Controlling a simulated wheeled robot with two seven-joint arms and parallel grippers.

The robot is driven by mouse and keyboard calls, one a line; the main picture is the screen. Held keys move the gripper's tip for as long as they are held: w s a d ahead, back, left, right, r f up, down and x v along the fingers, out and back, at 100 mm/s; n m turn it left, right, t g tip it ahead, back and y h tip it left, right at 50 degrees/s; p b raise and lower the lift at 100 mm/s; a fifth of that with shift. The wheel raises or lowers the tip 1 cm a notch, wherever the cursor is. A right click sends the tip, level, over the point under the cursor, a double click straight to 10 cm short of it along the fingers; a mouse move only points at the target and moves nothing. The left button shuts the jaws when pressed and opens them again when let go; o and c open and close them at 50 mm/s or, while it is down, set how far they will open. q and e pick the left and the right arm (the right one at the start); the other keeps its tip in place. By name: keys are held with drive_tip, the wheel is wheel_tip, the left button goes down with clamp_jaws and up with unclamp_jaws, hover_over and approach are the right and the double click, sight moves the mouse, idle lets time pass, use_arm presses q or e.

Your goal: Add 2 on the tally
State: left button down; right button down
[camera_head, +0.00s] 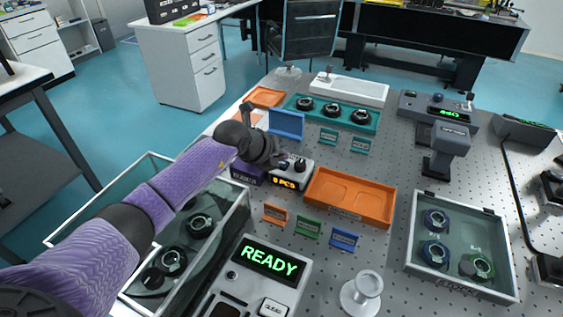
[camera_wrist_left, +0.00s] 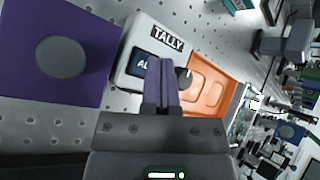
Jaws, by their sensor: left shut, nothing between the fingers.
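The tally box (camera_head: 304,178) is a small light-grey unit in the middle of the table. Its orange display (camera_head: 285,183) appears to read "0 PCS". In the left wrist view the tally box (camera_wrist_left: 136,80) shows a "TALLY" label, a dark blue button (camera_wrist_left: 143,64) with lettering partly hidden by my fingers, and a black knob (camera_wrist_left: 185,80). My left gripper (camera_head: 280,158) is shut and empty over the box. In the wrist view the left gripper's fingertips (camera_wrist_left: 161,64) overlap the button's right edge; I cannot tell whether they touch it. My right gripper is not in view.
A purple block (camera_head: 246,173) stands left of the tally box. An orange tray (camera_head: 349,215) lies close on its right. Small label stands (camera_head: 307,229) are in front. A panel reading "READY" (camera_head: 268,262) and a glass-walled bin (camera_head: 235,222) are nearer.

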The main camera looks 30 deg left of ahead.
use_arm(q)
drive_tip(key=shift+f, duration=0.45)
idle(0.6)
drive_tip(key=shift+r, duration=0.15)
drive_tip(key=shift+r+p, duration=0.65)
drive_tip(key=shift+r, duration=0.1)
wheel_tip(320, 180, up, 5)
drive_tip(key=p, duration=0.4)
drive_tip(key=shift+r+p, duration=0.15)
drive_tip(key=shift+p, duration=0.2)
drive_tip(key=shift+f, duration=0.2)
idle(1.8)
